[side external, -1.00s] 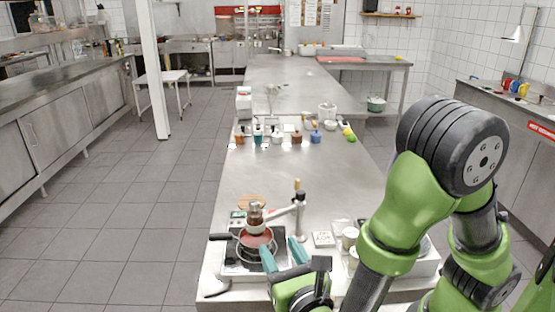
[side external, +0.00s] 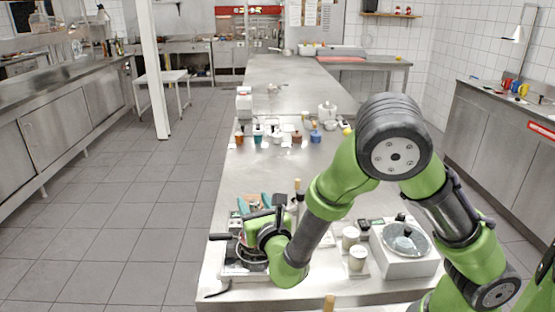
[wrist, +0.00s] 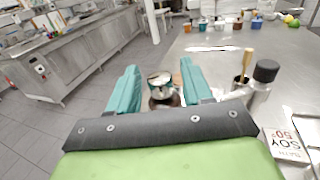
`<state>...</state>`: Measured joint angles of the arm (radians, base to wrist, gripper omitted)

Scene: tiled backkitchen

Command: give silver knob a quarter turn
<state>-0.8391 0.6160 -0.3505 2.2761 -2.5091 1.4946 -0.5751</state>
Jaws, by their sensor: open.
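My gripper (side external: 263,200) is open over the cooker at the near left of the steel counter. In the wrist view its two teal fingers (wrist: 158,66) point away from me, one on each side of a small round silver top (wrist: 158,78) on a brown body. This may be the silver knob, but I cannot tell for certain. A gap shows between it and each finger. In the side view my gripper and wrist hide it. A pan (side external: 247,252) with a black handle shows partly below the gripper.
A dark-capped steel bottle (wrist: 262,76) and a pot with a wooden handle (wrist: 240,84) stand right of the fingers.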

